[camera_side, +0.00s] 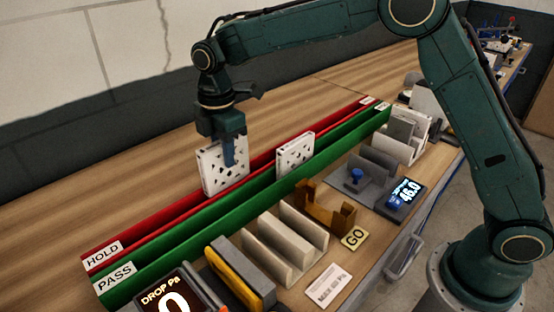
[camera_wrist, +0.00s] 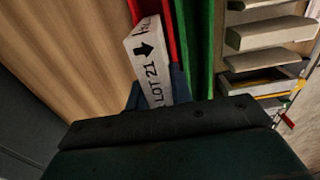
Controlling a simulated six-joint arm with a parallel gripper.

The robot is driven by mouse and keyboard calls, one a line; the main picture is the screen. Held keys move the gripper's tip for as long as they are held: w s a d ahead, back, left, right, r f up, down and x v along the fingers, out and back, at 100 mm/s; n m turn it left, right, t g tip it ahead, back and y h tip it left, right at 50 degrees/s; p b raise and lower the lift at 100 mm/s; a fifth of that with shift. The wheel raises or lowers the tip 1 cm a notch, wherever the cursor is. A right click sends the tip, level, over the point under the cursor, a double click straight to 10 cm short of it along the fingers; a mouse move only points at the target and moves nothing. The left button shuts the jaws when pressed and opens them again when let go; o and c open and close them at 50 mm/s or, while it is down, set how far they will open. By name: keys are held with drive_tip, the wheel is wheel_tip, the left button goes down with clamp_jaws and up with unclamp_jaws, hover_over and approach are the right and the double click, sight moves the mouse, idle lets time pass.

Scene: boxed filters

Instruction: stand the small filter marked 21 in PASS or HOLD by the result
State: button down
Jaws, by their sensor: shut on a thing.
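My gripper (camera_side: 235,155) is shut on a white filter (camera_side: 211,172) with dark holes in its face. The wrist view shows its narrow edge (camera_wrist: 154,66), marked LOT 21 with a black arrow. The green PASS channel (camera_side: 150,268) runs alongside, nearer the side camera. A lit display (camera_side: 407,192) reads 46.0. A card (camera_side: 328,286) begins with MAX; its number is too small to read.
Another white filter (camera_side: 295,152) stands farther along the channels, to the right. A DROP Pa display (camera_side: 172,302) shows 0. A pale slotted rack (camera_side: 285,245), a brown holder (camera_side: 325,208) and a GO plate (camera_side: 354,237) stand in front. Bare wood lies behind the channels.

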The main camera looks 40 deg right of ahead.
drive_tip(key=shift+f, duration=2.15)
drive_tip(key=shift+f, duration=0.1)
drive_tip(key=c, duration=1.2)
unclamp_jaws()
drive_tip(key=shift+c, duration=0.2)
wheel_tip(320, 180, up, 12)
drive_tip(key=shift+r, duration=0.1)
